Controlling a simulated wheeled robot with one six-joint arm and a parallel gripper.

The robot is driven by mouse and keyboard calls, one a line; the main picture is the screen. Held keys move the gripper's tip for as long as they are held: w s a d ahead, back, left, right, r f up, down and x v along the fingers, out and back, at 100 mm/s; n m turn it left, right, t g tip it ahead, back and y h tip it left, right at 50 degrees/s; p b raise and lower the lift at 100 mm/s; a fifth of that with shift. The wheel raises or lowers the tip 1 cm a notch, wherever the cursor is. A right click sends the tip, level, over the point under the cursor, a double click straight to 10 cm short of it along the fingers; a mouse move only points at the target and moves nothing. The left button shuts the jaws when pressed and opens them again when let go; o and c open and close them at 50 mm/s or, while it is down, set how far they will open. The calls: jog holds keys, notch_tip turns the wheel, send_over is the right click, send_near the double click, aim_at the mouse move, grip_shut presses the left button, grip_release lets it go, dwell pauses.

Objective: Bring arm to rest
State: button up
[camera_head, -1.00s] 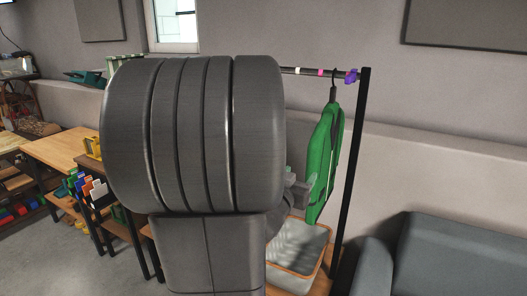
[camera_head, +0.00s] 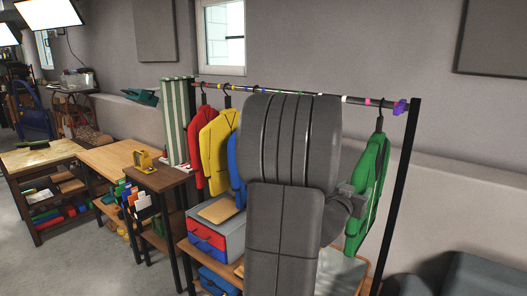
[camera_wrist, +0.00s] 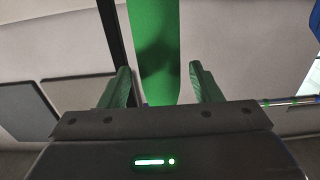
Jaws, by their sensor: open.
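My gripper (camera_wrist: 160,85) is open in the wrist view, its two green-tipped fingers spread apart. The green garment (camera_wrist: 158,45) shows beyond the fingers, in the space between them; I cannot tell the distance. In the head view my grey arm (camera_head: 290,150) fills the middle and hides part of the clothes rack. The green garment (camera_head: 370,190) hangs on its hanger at the right end of the rack rail, and the end of my arm is close to its left side. My fingertips are not clear in the head view.
Red (camera_head: 200,145), yellow (camera_head: 217,150) and blue (camera_head: 237,175) garments hang left of my arm. A black rack post (camera_head: 402,190) stands right of the green garment. A light basket (camera_head: 340,272) sits below. Wooden tables (camera_head: 118,156) stand at left; a grey sofa (camera_head: 475,275) is lower right.

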jog(key=x, duration=0.3)
jog(key=shift+s+r+p, duration=0.15)
jog(key=shift+r+p, duration=0.1)
jog(key=shift+p, duration=0.15)
jog(key=shift+f, duration=0.1)
